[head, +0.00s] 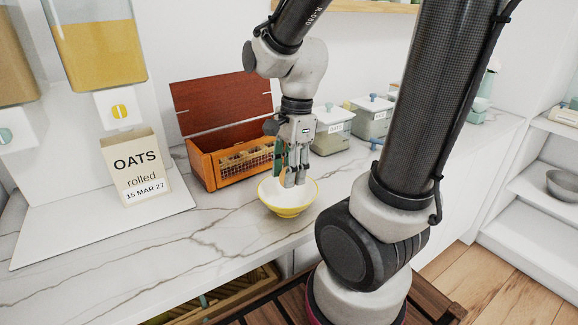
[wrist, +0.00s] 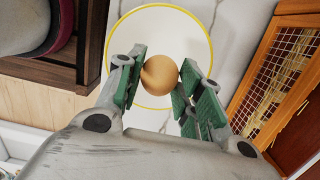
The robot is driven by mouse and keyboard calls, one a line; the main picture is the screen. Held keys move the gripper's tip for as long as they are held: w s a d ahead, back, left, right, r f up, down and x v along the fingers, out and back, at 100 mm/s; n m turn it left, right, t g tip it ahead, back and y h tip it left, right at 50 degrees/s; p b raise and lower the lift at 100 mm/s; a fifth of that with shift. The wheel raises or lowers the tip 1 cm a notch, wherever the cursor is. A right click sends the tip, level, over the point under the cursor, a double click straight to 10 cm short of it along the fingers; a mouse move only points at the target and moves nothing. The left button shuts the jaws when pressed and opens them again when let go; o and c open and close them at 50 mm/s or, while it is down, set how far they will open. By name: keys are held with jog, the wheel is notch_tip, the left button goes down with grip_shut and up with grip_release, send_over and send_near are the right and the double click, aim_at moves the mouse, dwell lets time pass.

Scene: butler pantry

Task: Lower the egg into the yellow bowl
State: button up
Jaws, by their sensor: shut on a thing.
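The yellow bowl (head: 290,206) stands upright on the marble counter, white inside with a yellow outside. My gripper (head: 293,180) points down over it, its fingertips at about the height of the bowl's rim or just inside it. In the wrist view, my gripper (wrist: 160,80) is shut on a brown egg (wrist: 159,75), one green-padded finger on each side. The bowl (wrist: 205,42) shows behind the egg as a white round with a yellow rim. In the head view the fingers mostly hide the egg. I cannot tell whether the egg touches the bowl.
An orange wooden box (head: 203,170) with a mesh front and raised lid stands just behind the bowl. An oats packet (head: 136,170) stands at the left. Lidded canisters (head: 372,118) stand at the back right. The marble counter (head: 150,235) is clear left of the bowl.

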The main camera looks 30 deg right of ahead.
dwell(0.8)
jog(key=o, duration=0.7)
jog(key=shift+o, duration=0.2)
notch_tip(320, 180, up, 12)
jog(key=d, duration=0.1)
jog(key=s+d+n+t, duration=0.1)
jog(key=s+n+t, duration=0.1)
jog(key=n, duration=0.7)
jog(key=s+d+f+n+t+h, duration=0.1)
jog(key=s+d+n+t, duration=0.1)
jog(key=n, duration=0.7)
jog(key=shift+s+d, duration=0.3)
jog(key=shift+s, duration=0.55)
